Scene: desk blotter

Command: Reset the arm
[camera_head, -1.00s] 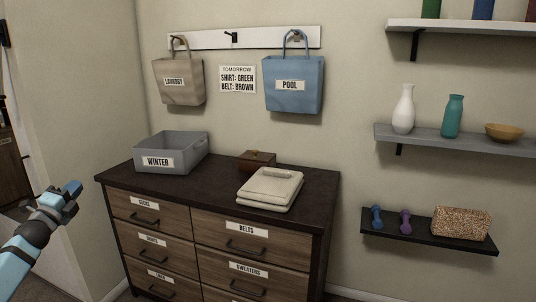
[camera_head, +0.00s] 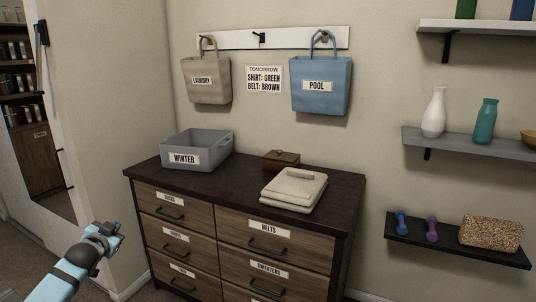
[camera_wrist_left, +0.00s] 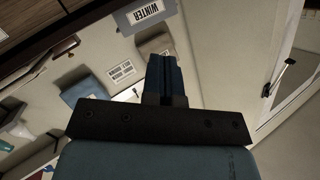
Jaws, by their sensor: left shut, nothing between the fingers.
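My left gripper (camera_head: 113,230) is at the lower left of the head view, in the air to the left of the dresser and apart from it. It is shut and empty. In the left wrist view its closed blue fingers (camera_wrist_left: 163,76) point up the picture, with the grey WINTER bin, the bags and the wall sign beyond them, seen tilted. My right gripper does not show in either view.
A dark-topped dresser (camera_head: 248,190) carries a grey WINTER bin (camera_head: 216,155), a small brown box (camera_head: 281,160) and folded cloth (camera_head: 293,189). LAUNDRY (camera_head: 207,88) and POOL (camera_head: 321,96) bags hang above. Wall shelves (camera_head: 458,240) are at right; a mirror or doorway at far left.

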